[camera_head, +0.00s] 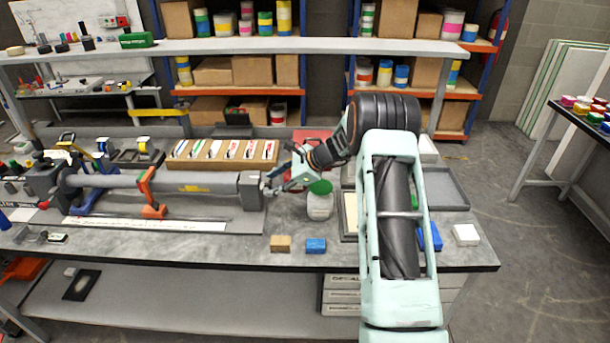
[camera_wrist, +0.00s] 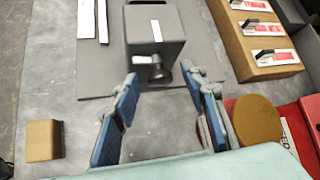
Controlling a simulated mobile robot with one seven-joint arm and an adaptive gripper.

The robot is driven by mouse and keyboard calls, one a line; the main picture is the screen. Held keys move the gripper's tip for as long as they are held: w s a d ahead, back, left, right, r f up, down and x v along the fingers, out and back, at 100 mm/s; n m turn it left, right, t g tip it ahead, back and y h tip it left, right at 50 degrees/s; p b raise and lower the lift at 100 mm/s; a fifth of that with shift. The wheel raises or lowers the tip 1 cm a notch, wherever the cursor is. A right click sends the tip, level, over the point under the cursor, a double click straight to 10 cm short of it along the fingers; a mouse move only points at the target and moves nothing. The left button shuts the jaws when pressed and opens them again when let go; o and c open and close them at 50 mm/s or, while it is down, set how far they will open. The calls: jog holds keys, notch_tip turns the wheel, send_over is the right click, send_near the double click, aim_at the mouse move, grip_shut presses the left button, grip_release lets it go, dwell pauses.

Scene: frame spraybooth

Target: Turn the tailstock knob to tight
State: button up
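The tailstock (camera_head: 251,188) is a dark grey block at the right end of the tube fixture on the workbench. In the wrist view the tailstock (camera_wrist: 153,40) stands at the top centre. Its dark knob (camera_wrist: 157,73) faces my gripper on a short round stem. My gripper (camera_wrist: 161,86) has two blue fingers spread wide, one on each side of the knob's line, with nothing visible between them. The fingertips look close to the knob, but I cannot tell contact. In the head view my gripper (camera_head: 270,186) is beside the tailstock's right face, and the knob is mostly hidden.
A wooden rack (camera_head: 222,155) of labelled tools stands behind the fixture. A tan block (camera_head: 281,243) and a blue block (camera_head: 316,246) lie at the bench's front edge.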

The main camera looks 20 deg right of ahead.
jog(key=t+b, duration=0.1)
jog(key=b, duration=0.2)
jog(key=f+n+t+b, duration=0.1)
jog(key=b, duration=0.3)
jog(key=shift+s+n+t+b, duration=0.2)
jog(key=shift+n+t+b, duration=0.1)
jog(key=shift+t, duration=0.1)
jog(key=n+t+b, duration=0.1)
jog(key=b, duration=0.5)
jog(key=t+b, duration=0.2)
jog(key=b, duration=0.4)
jog(key=shift+s+a+f+n+h, duration=0.1)
jog(key=shift+s+f+n+h, duration=0.05)
jog(key=shift+n+h, duration=0.2)
